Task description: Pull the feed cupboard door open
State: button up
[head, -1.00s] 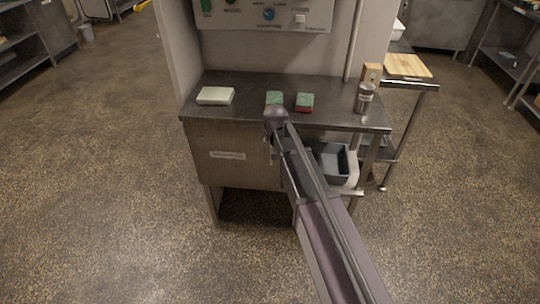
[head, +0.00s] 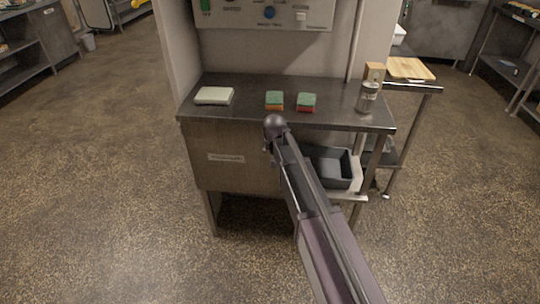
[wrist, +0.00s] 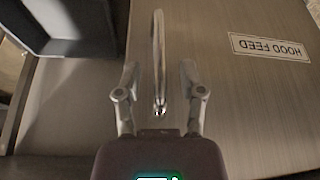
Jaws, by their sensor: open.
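The feed cupboard door (head: 222,170) is a brownish-grey panel under the steel counter and looks shut. Its label reads "HOOD FEED" in the wrist view (wrist: 268,47). A slim metal bar handle (wrist: 158,35) stands out from the door in the wrist view. My gripper (wrist: 160,68) is open, with one finger on each side of the handle and a visible gap to both. In the head view my arm hides most of the handle and gripper.
A dark bin (head: 333,168) sits on the open shelf right of the door; it also shows in the wrist view (wrist: 75,28). On the counter (head: 240,113) are two sponges (head: 274,101), a white block (head: 214,96) and a shaker (head: 367,98). The floor in front is clear.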

dwell(0.3)
grip_shut()
jog(key=shift+a, duration=0.15)
jog(key=shift+s, duration=0.1)
